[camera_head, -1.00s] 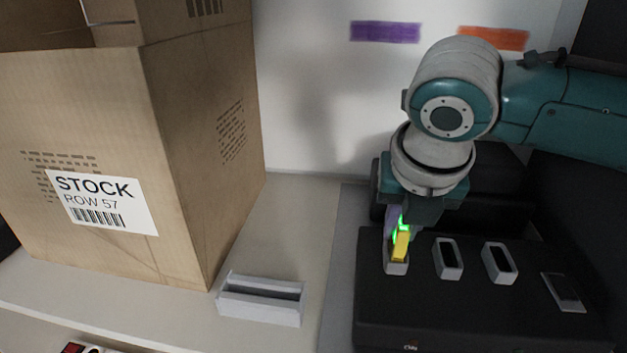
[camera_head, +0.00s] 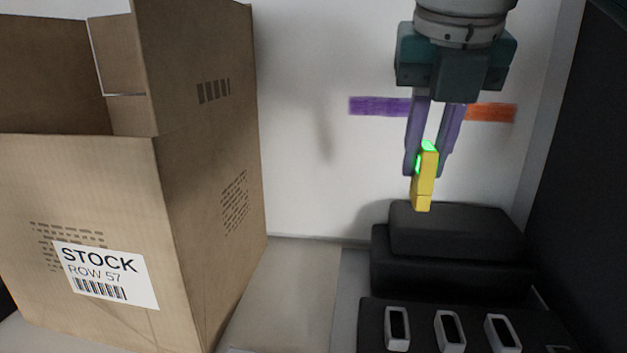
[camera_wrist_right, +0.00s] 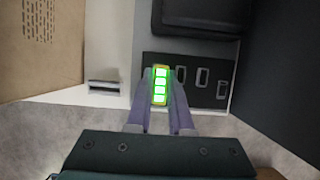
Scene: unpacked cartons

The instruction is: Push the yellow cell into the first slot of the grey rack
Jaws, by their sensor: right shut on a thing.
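The yellow cell (camera_head: 423,190) hangs upright, slightly tilted, between the purple fingers of my right gripper (camera_head: 426,172), which is shut on it. The cell is in the air, clear of the black block with slots below. In the right wrist view the cell (camera_wrist_right: 160,86) shows green lit segments between the fingertips. The grey rack (camera_wrist_right: 103,87), a small light-grey block with a long dark opening, lies left of the cell in that view. In the head view the rack is almost wholly below the lower edge. My left gripper is not in view.
The black block (camera_head: 423,312) has several grey-rimmed slots; the visible ones look empty. A stepped black box (camera_head: 455,232) stands behind it. A large open carton (camera_head: 210,180) stands at the left. Light shelf surface (camera_head: 290,290) lies bare between carton and block.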

